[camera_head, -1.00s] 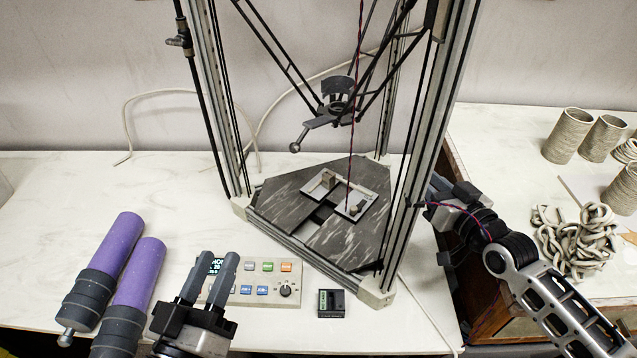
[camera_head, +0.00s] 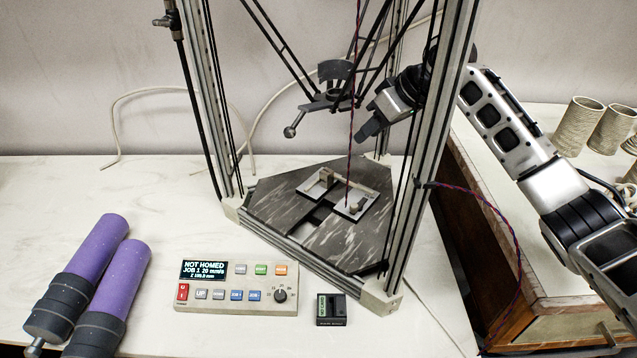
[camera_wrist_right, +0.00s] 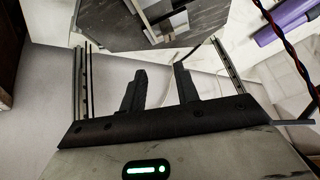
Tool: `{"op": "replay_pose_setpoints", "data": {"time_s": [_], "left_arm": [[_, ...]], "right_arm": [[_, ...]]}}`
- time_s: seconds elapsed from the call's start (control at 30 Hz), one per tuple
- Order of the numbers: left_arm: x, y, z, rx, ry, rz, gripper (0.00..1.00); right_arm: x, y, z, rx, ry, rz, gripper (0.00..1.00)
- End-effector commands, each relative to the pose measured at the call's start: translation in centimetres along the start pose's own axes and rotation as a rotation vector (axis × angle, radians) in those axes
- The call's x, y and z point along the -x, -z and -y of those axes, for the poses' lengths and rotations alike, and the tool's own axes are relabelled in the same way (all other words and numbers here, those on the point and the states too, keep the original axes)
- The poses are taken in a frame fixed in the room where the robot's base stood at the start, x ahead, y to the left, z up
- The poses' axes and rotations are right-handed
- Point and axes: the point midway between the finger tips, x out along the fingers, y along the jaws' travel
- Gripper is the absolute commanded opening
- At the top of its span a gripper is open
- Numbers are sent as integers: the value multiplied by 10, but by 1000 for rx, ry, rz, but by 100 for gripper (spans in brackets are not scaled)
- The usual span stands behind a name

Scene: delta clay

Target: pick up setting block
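A small beige block (camera_head: 327,175) stands on a light plate on the dark marbled bed of the delta machine. A small black block with a green face (camera_head: 331,309) lies on the table in front of the machine. I cannot tell for certain which is the setting block. My right gripper (camera_head: 368,129) is inside the machine frame, above the back right of the bed and apart from both blocks. In the right wrist view its two fingers (camera_wrist_right: 160,72) are apart with nothing between them. My left gripper is out of view.
The machine's posts (camera_head: 433,150), hanging effector (camera_head: 335,95) and red-blue wire (camera_head: 351,125) crowd the space around my right arm. A control panel (camera_head: 238,287) and two purple cylinders (camera_head: 90,265) are on the table. Clay pots (camera_head: 577,125) stand at right.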

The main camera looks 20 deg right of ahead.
Motion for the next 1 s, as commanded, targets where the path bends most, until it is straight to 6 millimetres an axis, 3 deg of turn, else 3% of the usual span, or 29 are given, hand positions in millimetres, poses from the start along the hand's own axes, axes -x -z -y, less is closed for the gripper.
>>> {"op": "replay_pose_setpoints", "data": {"time_s": [0.17, 0.5, 0.87, 1.0], "left_arm": [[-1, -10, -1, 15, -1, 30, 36], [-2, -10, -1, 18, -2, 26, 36], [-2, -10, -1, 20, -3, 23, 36], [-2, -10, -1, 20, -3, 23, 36]], "right_arm": [[-9, -8, 13, 30, 45, 43, 31], [-80, -10, 16, 29, 44, 42, 31], [-113, -9, 17, 29, 43, 40, 31], [-135, -7, 17, 28, 43, 41, 31]]}}
